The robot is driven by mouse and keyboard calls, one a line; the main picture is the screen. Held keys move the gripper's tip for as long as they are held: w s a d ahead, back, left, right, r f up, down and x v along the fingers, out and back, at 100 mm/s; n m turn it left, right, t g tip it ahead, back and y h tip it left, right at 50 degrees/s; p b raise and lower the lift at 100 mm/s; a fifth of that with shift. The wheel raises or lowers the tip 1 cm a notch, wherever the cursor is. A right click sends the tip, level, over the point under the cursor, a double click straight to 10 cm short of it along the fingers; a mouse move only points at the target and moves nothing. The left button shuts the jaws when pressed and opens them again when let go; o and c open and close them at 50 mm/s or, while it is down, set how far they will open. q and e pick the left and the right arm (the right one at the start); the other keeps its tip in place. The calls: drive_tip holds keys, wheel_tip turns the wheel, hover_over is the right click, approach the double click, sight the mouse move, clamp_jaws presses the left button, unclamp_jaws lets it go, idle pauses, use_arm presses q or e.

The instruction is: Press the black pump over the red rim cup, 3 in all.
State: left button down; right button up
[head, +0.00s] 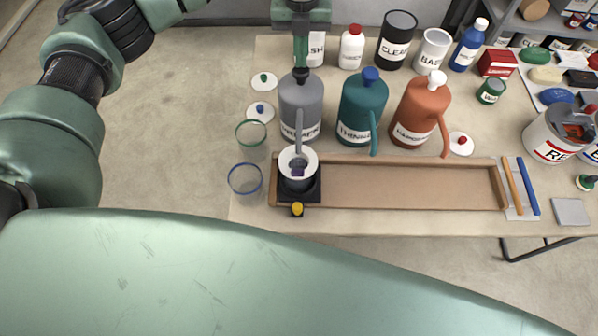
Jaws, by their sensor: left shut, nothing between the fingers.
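A grey bottle (300,100) stands at the left of a row of three, with a black pump (301,75) on top. Its long grey spout reaches down over a pale cup (312,168). This cup stands on a small black stand (313,194) at the left end of the wooden tray; I cannot make out a red rim on it. Something dark purple shows inside, partly hidden by the spout. My left gripper (301,67) is shut and empty, pointing down right over the black pump; I cannot tell if it touches. My right gripper is not in view.
A teal bottle (361,108) with a blue pump and an orange bottle (420,110) with a white pump stand to the right. A green-rimmed cup (251,132) and a blue-rimmed cup (245,179) stand left. The wooden tray (420,185) is mostly bare.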

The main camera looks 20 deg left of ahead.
use_arm(q)
drive_tip(key=shift+f+b, duration=1)
drive_tip(key=shift+f, duration=0.55)
drive_tip(key=shift+s, duration=0.1)
drive_tip(key=shift+r, duration=0.15)
drive_tip(key=shift+r+p, duration=0.85)
drive_tip(key=shift+r, duration=0.7)
drive_tip(key=shift+f, duration=0.1)
